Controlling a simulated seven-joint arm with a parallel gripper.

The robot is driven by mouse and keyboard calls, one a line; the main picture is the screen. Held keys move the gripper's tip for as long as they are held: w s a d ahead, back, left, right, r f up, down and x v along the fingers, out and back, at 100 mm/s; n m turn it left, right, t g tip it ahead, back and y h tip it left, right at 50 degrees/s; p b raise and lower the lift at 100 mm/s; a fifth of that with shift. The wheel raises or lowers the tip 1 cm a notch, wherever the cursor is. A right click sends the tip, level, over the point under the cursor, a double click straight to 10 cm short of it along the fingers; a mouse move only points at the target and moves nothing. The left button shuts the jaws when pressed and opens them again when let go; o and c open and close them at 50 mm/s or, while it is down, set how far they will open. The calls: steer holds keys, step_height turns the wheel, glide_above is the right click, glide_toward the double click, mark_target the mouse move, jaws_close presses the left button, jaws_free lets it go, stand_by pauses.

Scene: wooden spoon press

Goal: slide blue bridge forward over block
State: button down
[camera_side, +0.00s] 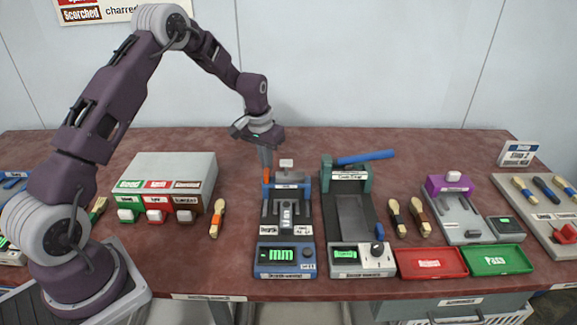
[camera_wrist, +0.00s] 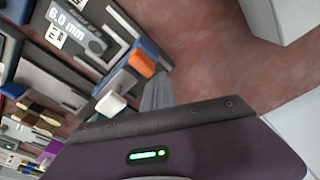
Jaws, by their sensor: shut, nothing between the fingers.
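The blue bridge (camera_side: 288,181) spans the far end of the blue-based gauge in the side view. It has a white knob on top (camera_side: 286,162), which also shows in the wrist view (camera_wrist: 110,104). A small labelled grey block (camera_side: 286,215) sits on the gauge bed in front of the bridge.
The gauge's green display (camera_side: 283,256) is at its near end. A green-framed press with a blue lever (camera_side: 365,158) stands close on the right. A wooden spoon (camera_side: 217,218) and a grey box (camera_side: 165,170) with coloured bins are on the left. The table behind the gauge is clear.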

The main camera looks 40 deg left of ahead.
mark_target(266, 173)
steer(key=shift+s+d, duration=2)
steer(key=shift+w+a, duration=0.45)
steer(key=shift+r, duration=0.15)
step_height(266, 173, up, 7)
steer(key=shift+f, duration=0.2)
